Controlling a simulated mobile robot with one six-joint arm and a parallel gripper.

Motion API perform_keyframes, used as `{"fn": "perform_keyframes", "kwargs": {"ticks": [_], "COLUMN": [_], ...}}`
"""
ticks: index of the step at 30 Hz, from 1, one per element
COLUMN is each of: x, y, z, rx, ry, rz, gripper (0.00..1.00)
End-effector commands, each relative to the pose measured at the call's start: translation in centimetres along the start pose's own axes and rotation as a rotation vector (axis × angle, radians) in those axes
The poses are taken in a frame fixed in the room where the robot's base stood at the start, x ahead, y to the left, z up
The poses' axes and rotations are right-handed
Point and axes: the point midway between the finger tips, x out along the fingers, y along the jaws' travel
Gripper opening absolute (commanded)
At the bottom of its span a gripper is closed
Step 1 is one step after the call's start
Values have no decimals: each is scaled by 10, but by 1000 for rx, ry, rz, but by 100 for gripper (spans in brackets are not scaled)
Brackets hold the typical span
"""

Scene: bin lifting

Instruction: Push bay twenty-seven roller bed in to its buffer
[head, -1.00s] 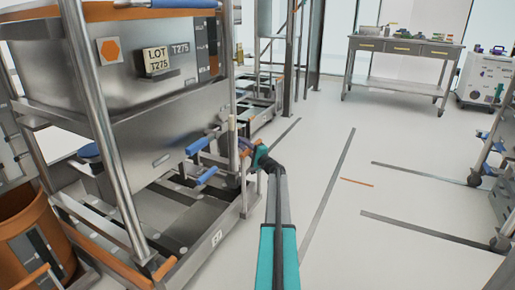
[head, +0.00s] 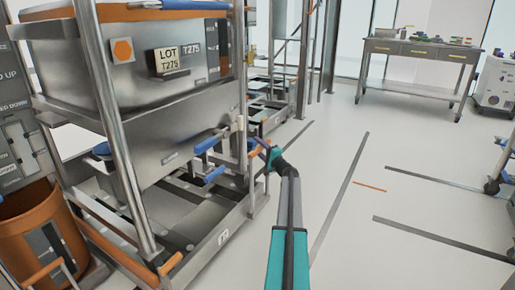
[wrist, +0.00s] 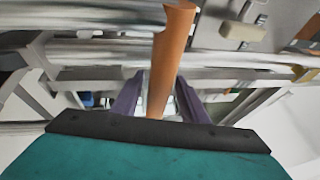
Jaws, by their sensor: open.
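The bay frame (head: 118,135) stands at the left in the head view. A small white number plate, its digits hard to read, is on its low front rail (head: 200,256). Inside are metal cross members and a bed with blue-gripped handles (head: 214,174). Which part the bar belongs to is unclear.
A steel bin labelled LOT T275 (head: 150,85) sits in the frame. An orange drum (head: 45,235) stands at the lower left. A workbench (head: 418,52) is at the back right, with a cart (head: 494,85) beside it. The marked floor to the right is clear.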

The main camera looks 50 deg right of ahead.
Motion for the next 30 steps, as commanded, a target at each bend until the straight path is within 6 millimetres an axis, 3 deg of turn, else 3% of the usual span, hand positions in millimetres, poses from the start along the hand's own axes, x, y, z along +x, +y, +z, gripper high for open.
{"fn": "perform_keyframes", "kwargs": {"ticks": [8, 30], "x": [-18, -128], "y": [-2, -1], "z": [1, -1], "rx": [0, 0], "ry": [1, 4], "rz": [0, 1], "gripper": [40, 40]}}
